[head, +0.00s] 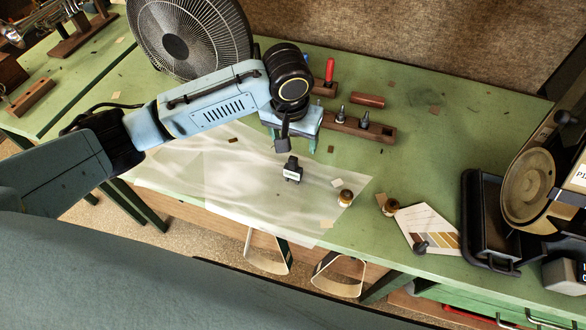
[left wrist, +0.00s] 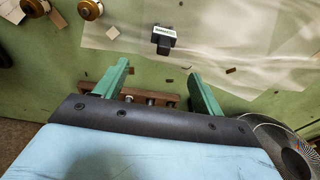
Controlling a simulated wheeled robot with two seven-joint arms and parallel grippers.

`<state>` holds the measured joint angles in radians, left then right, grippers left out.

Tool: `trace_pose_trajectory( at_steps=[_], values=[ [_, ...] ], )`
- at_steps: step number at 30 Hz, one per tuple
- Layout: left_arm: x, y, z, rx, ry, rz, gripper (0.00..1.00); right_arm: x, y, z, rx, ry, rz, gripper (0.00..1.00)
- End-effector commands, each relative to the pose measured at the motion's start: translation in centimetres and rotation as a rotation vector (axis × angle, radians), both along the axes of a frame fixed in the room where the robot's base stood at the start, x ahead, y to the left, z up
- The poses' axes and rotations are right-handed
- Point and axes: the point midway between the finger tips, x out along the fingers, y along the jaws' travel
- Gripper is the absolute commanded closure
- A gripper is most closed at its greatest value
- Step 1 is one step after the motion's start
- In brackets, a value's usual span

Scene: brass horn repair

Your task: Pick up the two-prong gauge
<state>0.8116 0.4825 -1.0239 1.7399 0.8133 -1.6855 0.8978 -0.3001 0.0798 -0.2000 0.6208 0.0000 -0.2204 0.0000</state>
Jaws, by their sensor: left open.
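The two-prong gauge (head: 292,170) looks like a small dark block with a white label. It lies on the translucent sheet (head: 230,185) on the green table, and also shows in the left wrist view (left wrist: 163,40). My left gripper (head: 292,140) is above the table, just behind the gauge in the head view. In the left wrist view its two green fingers (left wrist: 158,70) stand apart with nothing between them, and the gauge appears beyond their tips. My right gripper is not in view.
A fan (head: 187,35) stands at the back left. A wooden rack (head: 360,127) with upright metal parts is behind my gripper. Two small brass-topped pieces (head: 345,197) (head: 390,206), a card (head: 427,228) and a black tray (head: 490,220) lie to the right.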

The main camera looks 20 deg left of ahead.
Motion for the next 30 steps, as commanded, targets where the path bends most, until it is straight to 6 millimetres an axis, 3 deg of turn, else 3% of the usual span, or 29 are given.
trace_pose_trajectory(
  at_steps=[9,30],
  values=[
    [0.8,0.0,-5.8,0.002,0.003,0.002,0.31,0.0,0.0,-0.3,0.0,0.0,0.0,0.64],
    [1.1,0.4,-12.9,0.001,-0.001,-0.002,0.31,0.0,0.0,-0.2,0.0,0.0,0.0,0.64]
  ],
)
